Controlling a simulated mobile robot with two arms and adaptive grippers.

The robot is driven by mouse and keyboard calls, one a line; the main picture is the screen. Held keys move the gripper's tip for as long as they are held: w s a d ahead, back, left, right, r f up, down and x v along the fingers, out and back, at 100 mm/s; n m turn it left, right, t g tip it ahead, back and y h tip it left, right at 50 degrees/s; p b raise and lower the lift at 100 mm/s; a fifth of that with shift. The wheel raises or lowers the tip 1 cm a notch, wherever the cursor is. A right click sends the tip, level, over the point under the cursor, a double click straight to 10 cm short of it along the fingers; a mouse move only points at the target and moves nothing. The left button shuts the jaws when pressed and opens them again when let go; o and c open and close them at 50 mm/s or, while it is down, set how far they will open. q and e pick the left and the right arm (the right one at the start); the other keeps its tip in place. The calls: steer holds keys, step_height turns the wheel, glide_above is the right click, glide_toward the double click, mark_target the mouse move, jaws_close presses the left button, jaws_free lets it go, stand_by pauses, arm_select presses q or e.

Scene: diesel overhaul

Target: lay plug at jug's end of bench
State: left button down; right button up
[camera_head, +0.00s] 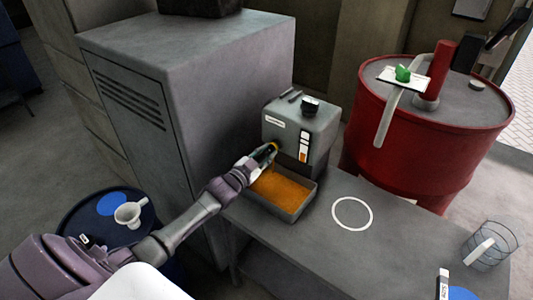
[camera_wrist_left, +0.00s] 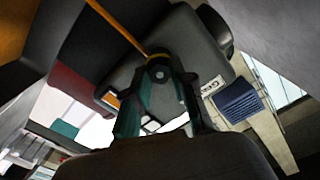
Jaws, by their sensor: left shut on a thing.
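My left gripper (camera_head: 266,152) is at the front of a grey box-shaped unit (camera_head: 322,120), just above a tray (camera_head: 309,197) of orange liquid. In the left wrist view the gripper (camera_wrist_left: 160,85) is shut on a small dark round plug (camera_wrist_left: 158,71). An orange streak (camera_wrist_left: 118,28) runs from the upper left to the plug. I cannot tell whether the plug is clear of the unit. The clear jug (camera_head: 493,248) stands at the right end of the grey bench (camera_head: 375,249). My right gripper is not in view.
A white ring (camera_head: 352,213) marks the bench between tray and jug, with bare top around it. A labelled stick-like item (camera_head: 443,284) and a blue disc (camera_head: 461,293) are at the lower right. A red drum (camera_head: 420,150) stands behind; a funnel (camera_head: 130,213) rests at left.

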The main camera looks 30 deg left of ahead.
arm_select(q)
steer(key=shift+s, duration=0.15)
steer(key=s+p, duration=0.1)
steer(key=s, duration=0.1)
steer(key=s+p, duration=0.2)
steer(key=shift+s+a, duration=0.2)
steer(key=shift+s, duration=0.2)
stand_by(0.3)
steer(key=s+a+p, duration=0.1)
steer(key=s+p, duration=0.5)
steer(key=s, duration=0.8)
steer(key=shift+w, duration=0.1)
